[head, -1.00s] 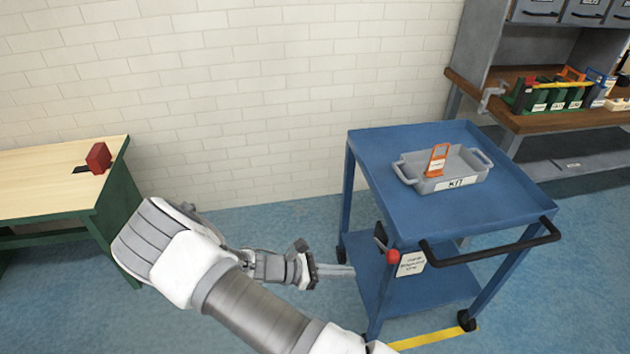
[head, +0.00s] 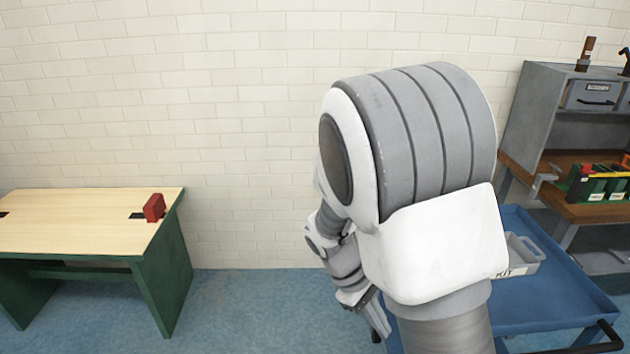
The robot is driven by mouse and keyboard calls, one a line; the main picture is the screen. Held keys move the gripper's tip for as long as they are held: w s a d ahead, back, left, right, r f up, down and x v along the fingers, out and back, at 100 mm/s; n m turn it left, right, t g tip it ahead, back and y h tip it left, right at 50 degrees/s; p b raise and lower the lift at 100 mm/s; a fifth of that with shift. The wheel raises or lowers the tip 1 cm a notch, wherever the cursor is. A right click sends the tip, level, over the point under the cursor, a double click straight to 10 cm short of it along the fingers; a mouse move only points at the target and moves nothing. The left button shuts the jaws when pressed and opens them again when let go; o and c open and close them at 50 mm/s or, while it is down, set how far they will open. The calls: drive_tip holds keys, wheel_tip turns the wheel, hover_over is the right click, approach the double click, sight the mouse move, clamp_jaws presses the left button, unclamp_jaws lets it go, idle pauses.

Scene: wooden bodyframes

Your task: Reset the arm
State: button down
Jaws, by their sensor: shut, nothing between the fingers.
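My arm fills the middle of the head view, with its large grey and white joint raised in front of the wall. My gripper (head: 374,318) is low in the picture, below and behind that joint, and only partly visible. It points down towards the left edge of the blue cart, with its fingers together and nothing seen between them. The arm hides much of the cart.
The blue cart (head: 560,312) stands at the lower right, bearing a grey KIT tray (head: 524,262), partly hidden. A wooden-topped table (head: 70,215) with a red object (head: 154,207) is at left. Shelving (head: 535,125) and a workbench stand at right. Blue floor (head: 250,305) is clear between table and cart.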

drive_tip(key=s+r+m+t+y+p, duration=0.2)
drive_tip(key=s+r, duration=0.4)
drive_tip(key=r, duration=0.6)
drive_tip(key=s+d+r+m+t+y+p, duration=0.1)
drive_tip(key=s+r+m+t, duration=0.4)
drive_tip(key=r, duration=0.7)
drive_tip(key=shift+s+d+r+m+t+y+p, duration=0.4)
drive_tip(key=shift+s+m+y, duration=0.2)
drive_tip(key=shift+m+y, duration=0.6)
